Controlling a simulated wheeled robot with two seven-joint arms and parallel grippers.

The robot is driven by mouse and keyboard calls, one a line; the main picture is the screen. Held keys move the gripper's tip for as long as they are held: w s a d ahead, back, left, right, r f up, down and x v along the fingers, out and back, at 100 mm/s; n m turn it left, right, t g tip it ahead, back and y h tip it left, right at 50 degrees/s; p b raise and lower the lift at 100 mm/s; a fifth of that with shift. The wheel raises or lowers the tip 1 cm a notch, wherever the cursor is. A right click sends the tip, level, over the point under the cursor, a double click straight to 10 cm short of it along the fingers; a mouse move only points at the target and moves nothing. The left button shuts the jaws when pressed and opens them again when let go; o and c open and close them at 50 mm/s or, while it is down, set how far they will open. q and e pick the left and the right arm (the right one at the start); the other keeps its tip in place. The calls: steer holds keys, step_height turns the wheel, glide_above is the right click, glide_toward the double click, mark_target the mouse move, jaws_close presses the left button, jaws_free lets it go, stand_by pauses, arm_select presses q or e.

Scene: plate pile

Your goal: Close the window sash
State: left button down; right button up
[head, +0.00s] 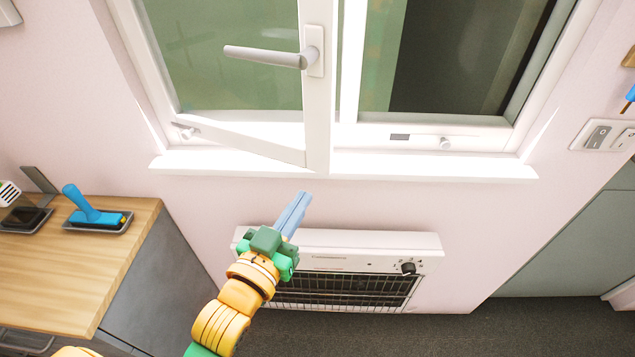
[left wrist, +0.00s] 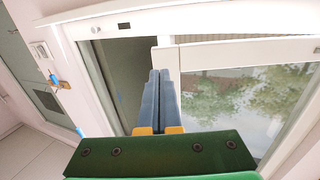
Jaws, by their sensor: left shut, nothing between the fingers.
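The white window frame (head: 480,132) is set in the pink wall. Its left sash (head: 318,95) stands ajar, swung inward with its free edge toward me, hinged at the left. A grey handle (head: 265,56) on the sash points left. The right part of the opening is dark. My left gripper (head: 303,196) is shut and empty, below the sash's lower free corner and in front of the wall, apart from the sash in the head view. In the left wrist view the shut fingers (left wrist: 160,75) point toward the sash edge (left wrist: 240,50). My right gripper is not visible.
A white sill (head: 430,170) runs below the window. A white heater (head: 340,245) is on the wall beneath it. A wooden counter (head: 100,270) with a blue-handled brush (head: 92,212) stands at the left. Light switches (head: 605,135) are at the right.

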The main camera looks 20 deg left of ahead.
mark_target(319, 167)
arm_select(q)
steer(key=w, duration=0.3)
steer(key=w+a+b, duration=0.1)
steer(key=shift+w+r, duration=0.2)
steer(key=shift+r, duration=0.1)
steer(key=shift+w+d+f, duration=0.1)
steer(key=shift+w+d, duration=0.1)
steer(key=shift+w, duration=0.4)
steer(key=shift+w+d+f, duration=0.1)
steer(key=shift+w+d, duration=0.05)
steer(key=shift+w, duration=0.4)
steer(key=shift+w+d, duration=0.1)
steer(key=shift+w, duration=0.05)
steer(key=shift+s+a, duration=0.2)
steer(key=shift+w, duration=0.1)
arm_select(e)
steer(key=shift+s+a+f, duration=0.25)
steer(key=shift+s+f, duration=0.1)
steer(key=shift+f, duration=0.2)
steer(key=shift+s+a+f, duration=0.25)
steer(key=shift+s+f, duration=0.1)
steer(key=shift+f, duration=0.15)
